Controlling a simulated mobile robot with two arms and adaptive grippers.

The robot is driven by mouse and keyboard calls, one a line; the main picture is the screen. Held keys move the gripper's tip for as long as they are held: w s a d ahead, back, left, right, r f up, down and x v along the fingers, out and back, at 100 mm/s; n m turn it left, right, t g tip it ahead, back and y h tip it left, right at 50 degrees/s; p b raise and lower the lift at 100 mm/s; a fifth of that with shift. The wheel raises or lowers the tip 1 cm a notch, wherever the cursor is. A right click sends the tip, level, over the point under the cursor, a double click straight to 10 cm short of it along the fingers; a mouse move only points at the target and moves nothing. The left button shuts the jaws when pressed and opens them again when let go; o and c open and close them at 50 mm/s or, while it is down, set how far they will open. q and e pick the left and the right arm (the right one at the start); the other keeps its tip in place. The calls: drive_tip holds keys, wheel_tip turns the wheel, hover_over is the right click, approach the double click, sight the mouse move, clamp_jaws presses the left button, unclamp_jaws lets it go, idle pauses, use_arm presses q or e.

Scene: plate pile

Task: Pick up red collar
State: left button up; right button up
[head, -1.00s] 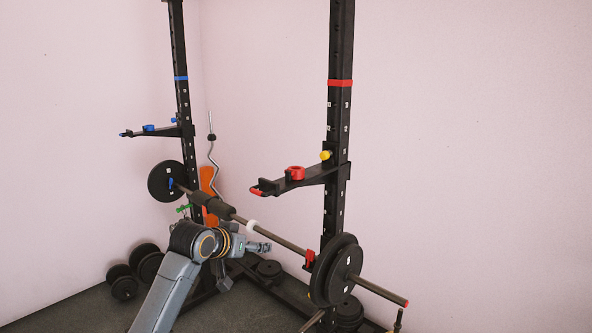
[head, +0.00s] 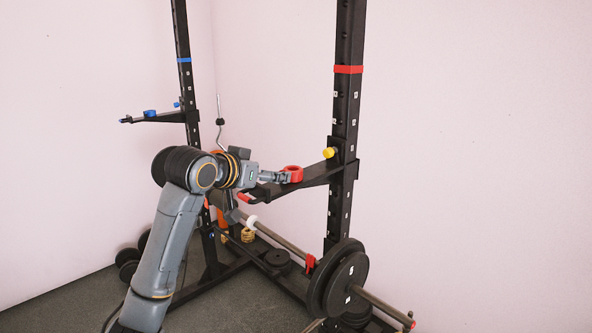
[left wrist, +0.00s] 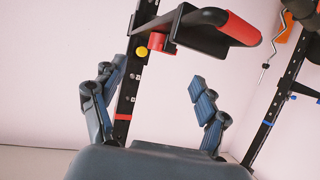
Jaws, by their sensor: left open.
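The red collar (head: 296,174) is a small ring lying on the black safety arm (head: 318,176) of the near rack post. My left gripper (head: 280,178) is at the collar's left side, above the arm's red-tipped end, and appears close to it. Whether they touch is hard to tell. In the left wrist view, which looks upside down, my left gripper (left wrist: 160,78) has its fingers spread with nothing between them. The collar (left wrist: 158,42) shows there partly hidden behind the safety arm. My right gripper is not in view.
A yellow knob (head: 328,153) sits where the safety arm meets the post. A barbell with black plates (head: 349,285) lies below. A second safety arm with a blue collar (head: 150,113) is on the far post. The right side is free.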

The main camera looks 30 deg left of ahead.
sight(293, 174)
use_arm(q)
drive_tip(key=p+x, duration=0.1)
drive_tip(key=x, duration=0.4)
drive_tip(key=shift+r+p, duration=0.1)
drive_tip(key=shift+p, duration=0.25)
drive_tip(key=p+x, duration=0.1)
drive_tip(key=x, duration=0.2)
drive_tip(key=shift+a+r+p, duration=0.1)
drive_tip(key=shift+r+p, duration=0.05)
drive_tip(key=shift+p, duration=0.25)
drive_tip(key=p+x, duration=0.2)
drive_tip(key=x, duration=0.1)
drive_tip(key=shift+w+a, duration=0.15)
drive_tip(key=shift+w, duration=0.05)
drive_tip(key=shift+w+f, duration=0.35)
drive_tip(key=shift+s, duration=0.1)
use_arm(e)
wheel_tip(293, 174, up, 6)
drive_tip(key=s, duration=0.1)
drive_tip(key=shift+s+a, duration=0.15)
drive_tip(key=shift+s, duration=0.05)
use_arm(q)
drive_tip(key=c, duration=1.1)
drive_tip(key=shift+r, duration=0.1)
drive_tip(key=shift+c, duration=1)
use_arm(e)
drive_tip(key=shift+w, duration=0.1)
